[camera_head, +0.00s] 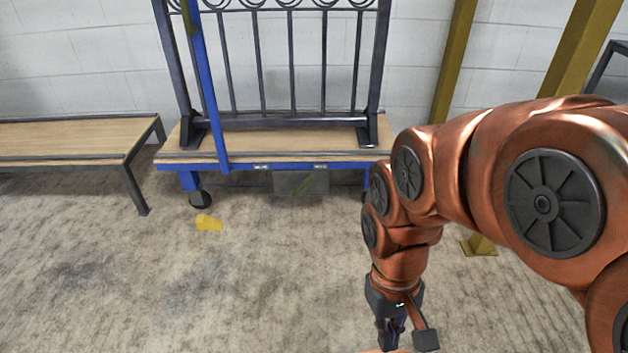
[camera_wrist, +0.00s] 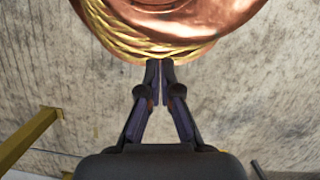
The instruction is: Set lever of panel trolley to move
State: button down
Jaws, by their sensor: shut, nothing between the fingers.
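The panel trolley (camera_head: 190,156) stands against the back wall in the head view. It has a wooden deck, blue frame and blue upright post, and carries a dark metal gate (camera_head: 258,122). A grey plate (camera_head: 285,182) hangs below its front edge. In the wrist view my gripper (camera_wrist: 160,64) is shut and empty.
A wooden bench (camera_head: 75,133) stands left of the trolley. A yellow wedge (camera_head: 208,222) lies on the floor before the trolley's left wheel. Yellow posts (camera_head: 455,60) stand at the right. The concrete floor in front of the trolley is otherwise clear.

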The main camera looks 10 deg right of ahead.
notch_tip(320, 180, up, 10)
jog(key=s+p, duration=0.2)
jog(key=p, duration=0.6)
jog(key=shift+s+g, duration=0.15)
jog(key=shift+g, duration=0.15)
